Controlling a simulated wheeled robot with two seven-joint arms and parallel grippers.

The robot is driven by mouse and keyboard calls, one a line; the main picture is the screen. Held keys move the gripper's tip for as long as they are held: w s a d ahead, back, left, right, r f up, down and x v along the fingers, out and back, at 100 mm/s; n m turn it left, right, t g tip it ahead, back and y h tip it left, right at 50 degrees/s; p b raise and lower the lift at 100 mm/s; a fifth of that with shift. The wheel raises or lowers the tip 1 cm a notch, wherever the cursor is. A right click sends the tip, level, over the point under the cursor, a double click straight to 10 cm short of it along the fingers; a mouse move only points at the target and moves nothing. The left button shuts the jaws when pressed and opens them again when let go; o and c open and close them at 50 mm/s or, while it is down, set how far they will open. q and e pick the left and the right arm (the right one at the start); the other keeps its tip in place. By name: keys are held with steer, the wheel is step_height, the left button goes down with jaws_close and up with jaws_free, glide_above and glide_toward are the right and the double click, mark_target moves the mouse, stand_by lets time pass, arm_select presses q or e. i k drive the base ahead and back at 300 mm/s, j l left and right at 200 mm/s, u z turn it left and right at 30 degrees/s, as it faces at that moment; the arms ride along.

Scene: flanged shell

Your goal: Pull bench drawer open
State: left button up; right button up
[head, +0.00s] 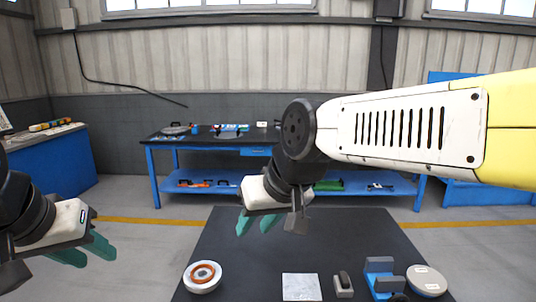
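The blue workbench (157,184) with a dark top stands against the back wall. A blue drawer front (258,151) sits under its top, left of my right forearm. It looks flush with the bench, and its handle is too small to make out. My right gripper (257,223) has teal fingers a little apart with nothing between them. It hangs over the far part of the dark near table, well in front of the bench. My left gripper (85,252) is at the lower left, over the floor, with its teal fingers apart and empty. My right arm hides part of the bench.
The dark near table (290,247) holds a white round part with an orange ring (203,276), a light square plate (301,287), a small grey block (343,284), a blue fixture (380,273) and a round disc (427,280). Floor separates it from the bench. Blue cabinet (62,165) at left.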

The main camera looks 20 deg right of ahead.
mark_target(246, 150)
steer(key=z, duration=0.6)
steer(key=i+j, duration=0.1)
steer(key=j, duration=1.25)
steer(key=i+j, duration=0.15)
steer(key=j, duration=0.5)
steer(key=i+j, duration=0.1)
steer(key=j, duration=0.6)
steer(key=i+j+z, duration=0.15)
steer(key=i+j, duration=1)
steer(key=i, duration=1.9)
steer(key=i+l, duration=0.2)
steer(key=i, duration=0.3)
steer(key=i+l, duration=0.15)
steer(key=i, duration=0.35)
steer(key=i+l+z, duration=0.1)
steer(key=i, duration=0.4)
steer(key=i+l, duration=0.25)
steer(key=i, duration=0.2)
